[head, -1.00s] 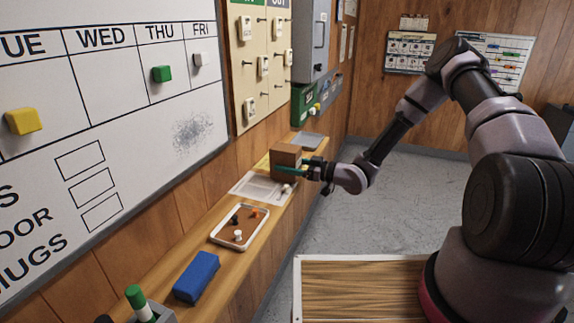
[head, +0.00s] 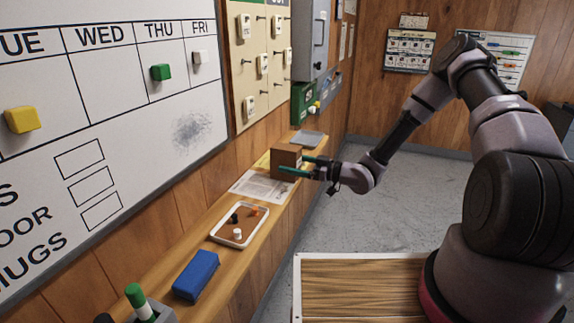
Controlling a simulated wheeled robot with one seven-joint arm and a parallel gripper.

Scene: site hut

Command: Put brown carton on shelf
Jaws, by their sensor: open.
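The brown carton (head: 285,161) stands upright on the narrow wooden shelf (head: 212,214) along the left wall, next to a paper sheet. My gripper (head: 296,165) is open, with its two green fingers pointing left at the carton's right side. The near finger overlaps the carton's front in the picture. I cannot tell whether either finger touches the carton. The carton's far side is hidden.
On the shelf are a white-rimmed tray (head: 225,239) with small pieces, a blue block (head: 196,276), printed paper (head: 262,188) and a grey item (head: 307,138) beyond the carton. A whiteboard (head: 110,215) hangs above.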

